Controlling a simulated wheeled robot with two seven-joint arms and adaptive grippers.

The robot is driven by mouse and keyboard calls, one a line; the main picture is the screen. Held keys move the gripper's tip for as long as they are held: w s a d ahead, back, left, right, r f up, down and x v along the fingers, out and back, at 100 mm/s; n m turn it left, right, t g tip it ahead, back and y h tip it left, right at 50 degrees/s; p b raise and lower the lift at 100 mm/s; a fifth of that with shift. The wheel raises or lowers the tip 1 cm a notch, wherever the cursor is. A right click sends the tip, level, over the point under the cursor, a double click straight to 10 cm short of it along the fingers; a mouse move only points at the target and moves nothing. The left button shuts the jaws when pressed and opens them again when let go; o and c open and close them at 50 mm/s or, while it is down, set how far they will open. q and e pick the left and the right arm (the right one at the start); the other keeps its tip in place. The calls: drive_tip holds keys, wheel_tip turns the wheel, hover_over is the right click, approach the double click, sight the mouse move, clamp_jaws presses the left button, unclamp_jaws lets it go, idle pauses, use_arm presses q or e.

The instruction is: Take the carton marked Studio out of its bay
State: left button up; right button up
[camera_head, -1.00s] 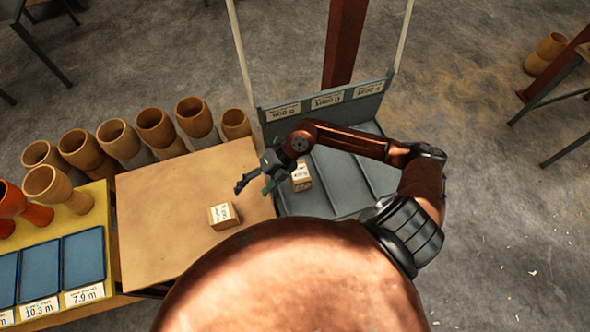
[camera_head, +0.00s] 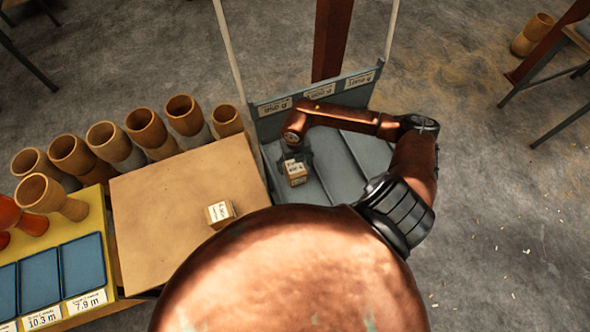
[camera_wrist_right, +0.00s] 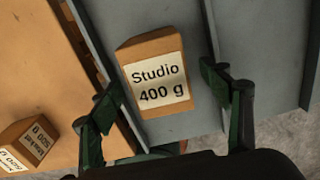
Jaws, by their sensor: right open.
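The Studio carton (camera_head: 297,180) is a small tan box in the left bay of the grey rack (camera_head: 315,190). In the right wrist view the carton (camera_wrist_right: 155,75) shows a white label reading "Studio 400 g". My right gripper (camera_wrist_right: 158,88) is open, with one dark green finger on each side of the carton's near end. I cannot tell whether the fingers touch it. In the head view the gripper (camera_head: 294,160) is over the carton, its fingers mostly hidden. My left gripper is not in view.
A second carton (camera_head: 220,213) stands on the wooden board (camera_head: 165,215) left of the rack; it also shows in the right wrist view (camera_wrist_right: 28,146). Low dividers flank the bay. Several goblet drums (camera_head: 147,127) line the board's back edge. The other two bays look empty.

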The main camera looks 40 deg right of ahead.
drive_tip(key=shift+w+f, duration=0.1)
drive_tip(key=shift+f, duration=0.5)
drive_tip(key=shift+a, duration=0.1)
drive_tip(key=shift+c, duration=0.3)
drive_tip(key=c, duration=1.6)
